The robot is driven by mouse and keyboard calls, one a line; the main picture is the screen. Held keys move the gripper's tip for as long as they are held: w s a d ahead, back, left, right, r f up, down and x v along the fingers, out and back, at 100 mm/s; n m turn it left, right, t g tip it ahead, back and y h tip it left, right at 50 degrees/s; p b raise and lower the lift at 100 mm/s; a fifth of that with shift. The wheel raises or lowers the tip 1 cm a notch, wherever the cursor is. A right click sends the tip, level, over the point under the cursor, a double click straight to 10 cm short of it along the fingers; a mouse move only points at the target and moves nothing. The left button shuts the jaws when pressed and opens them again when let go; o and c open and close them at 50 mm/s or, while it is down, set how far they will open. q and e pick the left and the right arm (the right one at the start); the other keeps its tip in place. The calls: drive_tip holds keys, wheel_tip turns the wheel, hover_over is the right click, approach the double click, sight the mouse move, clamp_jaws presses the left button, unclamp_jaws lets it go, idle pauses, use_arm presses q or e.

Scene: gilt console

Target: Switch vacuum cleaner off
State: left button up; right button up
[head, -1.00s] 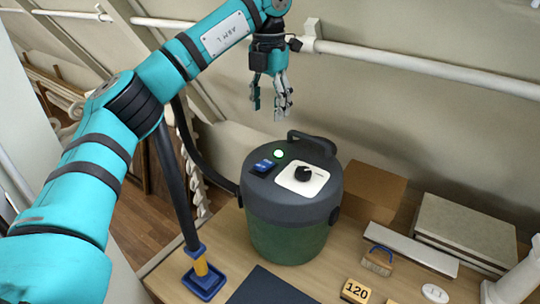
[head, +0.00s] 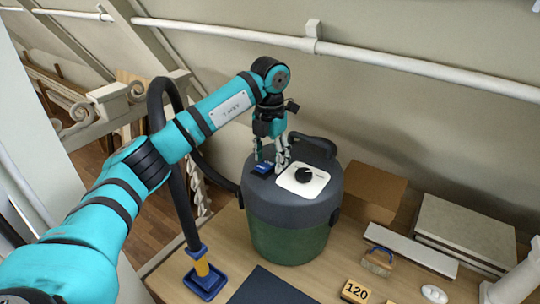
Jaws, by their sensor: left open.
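The vacuum cleaner (head: 290,215) stands upright on the wooden table, with a dark grey lid and a green lower body. On its lid are a blue rocker switch (head: 263,169), a white plate with a black knob (head: 303,176) and a black carry handle (head: 313,145). My left gripper (head: 271,168) is open and points down, with its fingertips just above or at the switch; I cannot tell whether they touch it. The gripper hides the spot where the green light was seen. My right gripper is not in view.
The black hose (head: 178,190) runs from the vacuum to a blue-and-yellow floor nozzle (head: 204,278) at left. Cardboard box (head: 372,192), stone slab (head: 464,233), brush (head: 379,259) and the "120" block (head: 355,291) lie to the right. A white rail (head: 420,68) runs along the wall behind.

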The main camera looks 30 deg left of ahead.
use_arm(q)
clamp_jaws()
drive_tip(key=shift+f+b, duration=0.15)
drive_tip(key=shift+b, duration=0.3)
drive_tip(key=t+b, duration=0.2)
drive_tip(key=b, duration=0.1)
drive_tip(key=t+b, duration=0.2)
drive_tip(key=b, duration=0.2)
drive_tip(key=shift+s+a+r+h+b, duration=0.1)
drive_tip(key=shift+s+r+h+b, duration=0.1)
drive_tip(key=shift+s+h+b, duration=0.15)
drive_tip(key=shift+r, duration=0.15)
drive_tip(key=shift+r+t, duration=0.25)
drive_tip(key=shift+t, duration=0.05)
